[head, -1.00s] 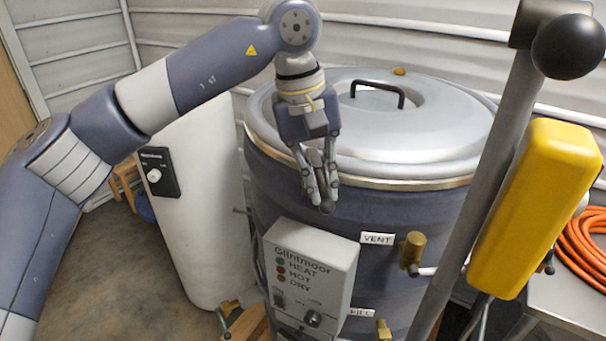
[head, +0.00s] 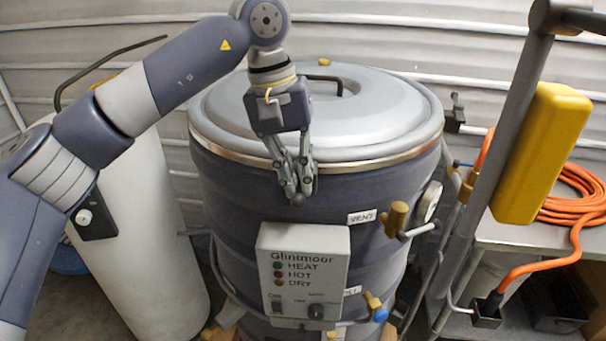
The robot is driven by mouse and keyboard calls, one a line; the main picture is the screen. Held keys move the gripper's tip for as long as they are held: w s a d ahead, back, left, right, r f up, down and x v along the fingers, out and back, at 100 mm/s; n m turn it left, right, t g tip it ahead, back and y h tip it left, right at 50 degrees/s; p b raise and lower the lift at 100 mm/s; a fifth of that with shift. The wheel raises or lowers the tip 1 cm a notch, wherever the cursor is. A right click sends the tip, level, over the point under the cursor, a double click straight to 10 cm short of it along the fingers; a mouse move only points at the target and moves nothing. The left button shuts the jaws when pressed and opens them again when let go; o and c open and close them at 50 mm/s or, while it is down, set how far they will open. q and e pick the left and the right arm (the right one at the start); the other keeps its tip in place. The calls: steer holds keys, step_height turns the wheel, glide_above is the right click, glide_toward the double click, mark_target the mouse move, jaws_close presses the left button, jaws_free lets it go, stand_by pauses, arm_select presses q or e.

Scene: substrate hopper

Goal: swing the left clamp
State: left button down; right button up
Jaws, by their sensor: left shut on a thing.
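The hopper is a large dark blue-grey drum (head: 240,210) with a round grey lid (head: 375,115) and a black lid handle (head: 338,80). My left gripper (head: 297,188) hangs at the front of the drum, just below the lid's rim. Its fingers point down and are shut on a small dark knob, which I take for the end of the left clamp (head: 297,200). The fingers hide most of the clamp, so its angle cannot be told. A dark fitting, perhaps another clamp (head: 456,112), shows at the right rim. My right gripper is not in view.
A control box (head: 303,262) and a brass vent valve (head: 397,217) are on the drum's front. A white cylinder (head: 165,240) stands left. A grey bar (head: 497,150) and yellow box (head: 541,152) stand right, before a bench with an orange hose (head: 575,195).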

arm_select(q)
steer(key=shift+s+f, duration=0.1)
steer(key=shift+f, duration=0.05)
steer(key=c, duration=1.7)
jaws_free()
steer(key=shift+o, duration=0.2)
steer(key=shift+a, duration=0.1)
steer(key=shift+r, duration=0.2)
steer(key=shift+r, duration=0.2)
step_height(320, 180, up, 11)
steer(key=a, duration=0.2)
steer(key=shift+a, duration=0.15)
